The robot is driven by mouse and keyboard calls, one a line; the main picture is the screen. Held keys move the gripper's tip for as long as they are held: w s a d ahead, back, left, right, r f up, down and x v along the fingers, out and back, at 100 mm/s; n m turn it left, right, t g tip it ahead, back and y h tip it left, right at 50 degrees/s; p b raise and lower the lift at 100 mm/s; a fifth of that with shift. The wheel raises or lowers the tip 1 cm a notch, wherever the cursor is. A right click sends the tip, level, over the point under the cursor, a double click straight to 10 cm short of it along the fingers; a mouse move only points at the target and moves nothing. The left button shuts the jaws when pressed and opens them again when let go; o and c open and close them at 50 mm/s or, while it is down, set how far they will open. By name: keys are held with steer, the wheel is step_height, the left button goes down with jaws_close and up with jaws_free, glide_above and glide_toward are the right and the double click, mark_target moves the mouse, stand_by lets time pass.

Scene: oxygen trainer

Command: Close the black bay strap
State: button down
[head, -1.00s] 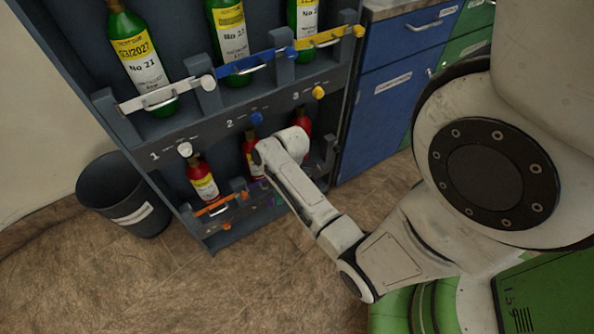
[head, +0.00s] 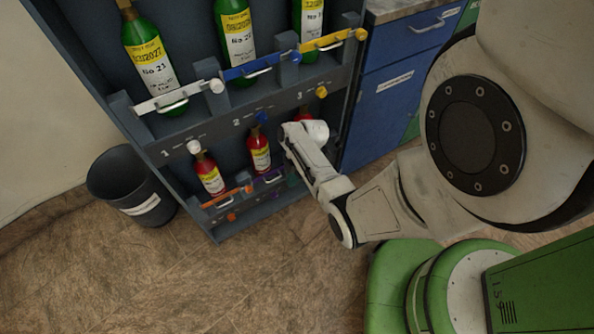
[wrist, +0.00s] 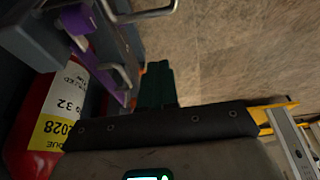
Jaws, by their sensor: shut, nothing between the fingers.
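My gripper is at the lower row of the rack (head: 190,147), in front of the right-hand bay under number 3. In the wrist view its dark green fingers (wrist: 157,84) are shut and empty. A metal handle (wrist: 145,13) on a dark bar shows at the top of the wrist view, apart from the fingertips; it may be the black strap, but I cannot tell for certain.
A red bottle (head: 259,152) stands in the middle lower bay, and another (head: 208,174) behind the orange strap (head: 222,199). Green bottles (head: 150,62) fill the upper row. A bin (head: 133,188) stands left, a blue cabinet (head: 388,105) right. The floor in front is clear.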

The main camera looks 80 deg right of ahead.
steer(key=shift+s+d+f+b, duration=0.15)
steer(key=shift+s+d+f, duration=0.3)
steer(key=shift+s+d, duration=0.2)
steer(key=shift+s+d+f+b, duration=0.15)
steer(key=shift+s+d+f, duration=0.3)
steer(key=shift+s+d, duration=0.15)
